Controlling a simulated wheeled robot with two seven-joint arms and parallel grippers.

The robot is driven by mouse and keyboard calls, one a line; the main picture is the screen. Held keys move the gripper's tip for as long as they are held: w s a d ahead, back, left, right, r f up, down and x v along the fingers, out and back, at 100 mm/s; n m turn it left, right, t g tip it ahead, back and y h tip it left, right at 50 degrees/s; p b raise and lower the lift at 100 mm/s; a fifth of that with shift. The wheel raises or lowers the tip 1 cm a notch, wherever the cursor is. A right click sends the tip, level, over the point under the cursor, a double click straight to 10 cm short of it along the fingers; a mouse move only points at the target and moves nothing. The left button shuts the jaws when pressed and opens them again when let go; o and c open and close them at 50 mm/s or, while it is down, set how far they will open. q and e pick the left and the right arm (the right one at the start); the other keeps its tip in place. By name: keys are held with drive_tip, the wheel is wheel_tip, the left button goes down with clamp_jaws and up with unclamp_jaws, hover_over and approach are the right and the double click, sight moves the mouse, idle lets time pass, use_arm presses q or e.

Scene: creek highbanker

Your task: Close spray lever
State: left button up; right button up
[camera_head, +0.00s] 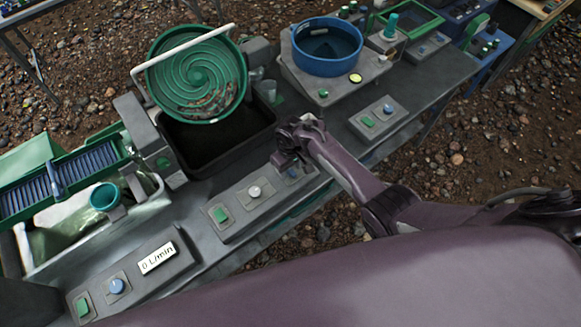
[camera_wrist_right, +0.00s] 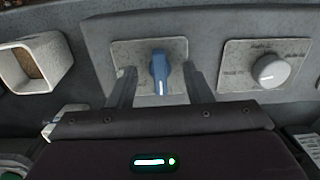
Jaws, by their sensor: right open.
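The blue lever (camera_wrist_right: 160,72), which appears to be the spray lever, stands roughly upright on a pale square plate in the right wrist view. Its label cannot be read. In the head view a small blue part (camera_head: 292,172) shows beside my right gripper, partly hidden by it. My right gripper (camera_head: 284,160) is open over the front control panel (camera_head: 232,217). In the right wrist view its two fingers (camera_wrist_right: 158,80) lie on either side of the lever, with visible gaps between them and it. My left gripper is not in view.
A white knob (camera_wrist_right: 268,71) sits on its own plate right of the lever in the right wrist view. The black tub (camera_head: 215,150) with a green spiral pan (camera_head: 195,75) stands behind the panel.

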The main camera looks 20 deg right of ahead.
sight(292, 171)
wheel_tip(292, 171, up, 8)
drive_tip(key=shift+f, duration=0.2)
idle(0.6)
drive_tip(key=shift+s+d, duration=0.15)
drive_tip(key=shift+s, duration=0.2)
drive_tip(key=s+d+r+m+t, duration=0.1)
drive_tip(key=s+d+r+t, duration=0.1)
drive_tip(key=s+r, duration=0.75)
drive_tip(key=s+d+r+m+t, duration=0.1)
drive_tip(key=s+d+r+t, duration=0.1)
drive_tip(key=s+r, duration=0.7)
drive_tip(key=s+f+g+b, duration=0.1)
drive_tip(key=s+f+b, duration=0.15)
drive_tip(key=f, duration=1.75)
drive_tip(key=s+f+g+b, duration=0.1)
drive_tip(key=f+b, duration=0.2)
drive_tip(key=f, duration=1.6)
drive_tip(key=s+d+f+b, duration=0.1)
drive_tip(key=s+f+b, duration=0.1)
drive_tip(key=s+f, duration=0.7)
drive_tip(key=s+d+f+g+b, duration=0.1)
drive_tip(key=s+d+f+b, duration=0.1)
drive_tip(key=s+f, duration=0.8)
drive_tip(key=shift+s+d+f, duration=0.15)
drive_tip(key=shift+d+f, duration=0.15)
drive_tip(key=shift+f, duration=0.65)
